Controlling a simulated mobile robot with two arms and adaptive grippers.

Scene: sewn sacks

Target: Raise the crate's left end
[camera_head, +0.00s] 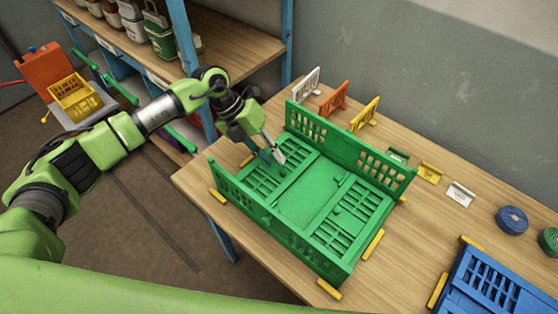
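The green crate (308,197) stands on the wooden table with its two long slotted walls upright. Its left end panel (262,176) and right end panel (352,212) appear to lie folded down flat inside, with a plain strip of floor between them. My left gripper (272,157) points down at the crate's left end, with its fingertips close over the left panel. I cannot tell whether it touches the panel, or how far apart its fingers are. My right gripper is not in view.
Yellow blocks (373,245) sit around the crate. Small white, orange and yellow racks (333,99) stand behind it. A blue crate (490,285) and a blue roll (511,220) are at the right. A shelf (235,45) and blue post stand behind my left arm.

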